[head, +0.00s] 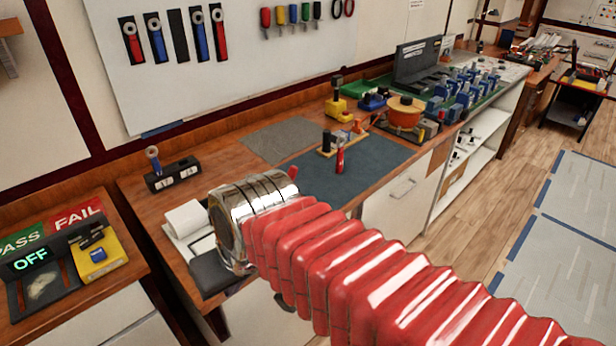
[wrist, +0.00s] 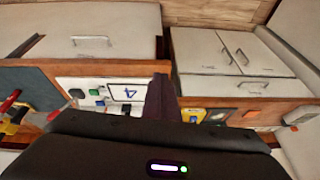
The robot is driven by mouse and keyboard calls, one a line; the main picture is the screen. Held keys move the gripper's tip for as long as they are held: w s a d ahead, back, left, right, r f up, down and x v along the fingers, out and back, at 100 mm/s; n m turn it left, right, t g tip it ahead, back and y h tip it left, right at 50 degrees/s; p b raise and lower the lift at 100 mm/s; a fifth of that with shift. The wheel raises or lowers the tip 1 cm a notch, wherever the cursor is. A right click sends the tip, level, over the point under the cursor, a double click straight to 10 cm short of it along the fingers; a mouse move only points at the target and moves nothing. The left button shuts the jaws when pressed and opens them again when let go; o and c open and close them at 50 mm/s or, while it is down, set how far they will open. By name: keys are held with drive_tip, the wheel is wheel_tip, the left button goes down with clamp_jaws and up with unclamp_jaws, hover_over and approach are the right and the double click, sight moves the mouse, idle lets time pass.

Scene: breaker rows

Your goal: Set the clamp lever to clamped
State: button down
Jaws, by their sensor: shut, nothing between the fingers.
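A small clamp fixture (head: 326,150) with a light wooden base stands on the dark teal mat (head: 370,165) in the head view. A red upright handle (head: 340,160), seemingly its lever, stands at its front. Its exact setting is too small to tell. My gripper (wrist: 162,82) shows in the wrist view as dark fingers pressed together, empty. In the head view my arm's red sleeve and silver wrist are left of and nearer than the clamp, and the fingers are not clearly seen. Red and yellow parts (wrist: 10,108) show at the wrist view's left edge; I cannot tell whether they are the clamp.
An orange round pot-like item (head: 404,112) and blue devices (head: 465,85) stand right of the mat. A black block (head: 172,174) is at the bench's left. The mat's right part is clear.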

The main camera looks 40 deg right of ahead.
drive_tip(key=w+d+f+m+t+y, duration=0.1)
drive_tip(key=w+d+f+m+y, duration=0.2)
drive_tip(key=w+d+m+y, duration=0.35)
drive_tip(key=w+d+f+m+t+y, duration=0.2)
drive_tip(key=w+d+m+y, duration=0.25)
drive_tip(key=w+d, duration=0.4)
drive_tip(key=d+f+m+t+h, duration=0.2)
drive_tip(key=d+m+t, duration=0.1)
drive_tip(key=d, duration=0.6)
drive_tip(key=s+d+f+m+t+h, duration=0.1)
drive_tip(key=d+f+m+t+h, duration=0.1)
drive_tip(key=d, duration=0.7)
drive_tip(key=s+d+f+m+t+h, duration=0.1)
drive_tip(key=d+f+m+t+h, duration=0.2)
drive_tip(key=d+t, duration=0.3)
drive_tip(key=d+m, duration=0.1)
drive_tip(key=d, duration=0.2)
drive_tip(key=shift+d, duration=0.4)
drive_tip(key=shift+w+a, duration=0.1)
